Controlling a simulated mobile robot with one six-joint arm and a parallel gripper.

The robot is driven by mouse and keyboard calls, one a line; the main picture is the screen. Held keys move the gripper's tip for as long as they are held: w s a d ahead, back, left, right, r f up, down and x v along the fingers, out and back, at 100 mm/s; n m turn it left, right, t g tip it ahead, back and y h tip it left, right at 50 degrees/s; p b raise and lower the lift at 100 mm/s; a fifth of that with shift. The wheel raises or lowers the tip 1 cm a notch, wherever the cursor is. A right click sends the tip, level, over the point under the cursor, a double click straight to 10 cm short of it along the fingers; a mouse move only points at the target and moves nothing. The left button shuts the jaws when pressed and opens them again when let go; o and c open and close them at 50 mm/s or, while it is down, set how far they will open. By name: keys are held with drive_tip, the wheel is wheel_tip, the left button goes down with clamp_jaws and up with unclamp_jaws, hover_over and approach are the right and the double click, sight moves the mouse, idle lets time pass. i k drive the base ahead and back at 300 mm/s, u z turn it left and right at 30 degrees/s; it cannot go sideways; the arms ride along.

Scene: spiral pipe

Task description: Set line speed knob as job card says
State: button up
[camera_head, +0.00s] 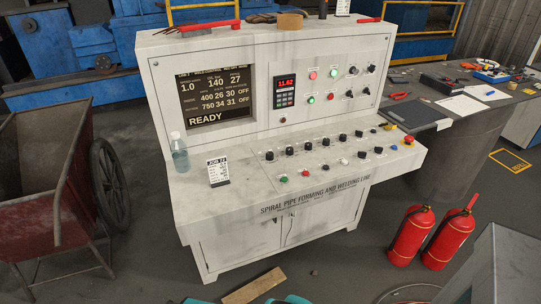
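A white control console stands in the middle, lettered "SPIRAL PIPE FORMING AND WELDING LINE". Its sloped desk panel (300,173) carries several black knobs, such as one black knob (290,150); their labels are too small to read, so I cannot tell which is line speed. A small white job card (218,171) with a black header, seemingly "JOB 22", stands at the desk's left; its lines are unreadable. The screen (214,97) shows 1.0, 140 and 27 on top and "READY" below.
A clear bottle (180,152) stands left of the card. A red emergency button (409,140) is at the desk's right end. A red cart (45,185) stands left, two fire extinguishers (410,235) right. A wood plank (253,286) lies on the floor in front.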

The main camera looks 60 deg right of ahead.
sight(269, 154)
drive_tip(key=u, duration=0.1)
drive_tip(key=k, duration=0.4)
drive_tip(key=z, duration=0.6)
drive_tip(key=i, duration=0.5)
drive_tip(key=z, duration=0.2)
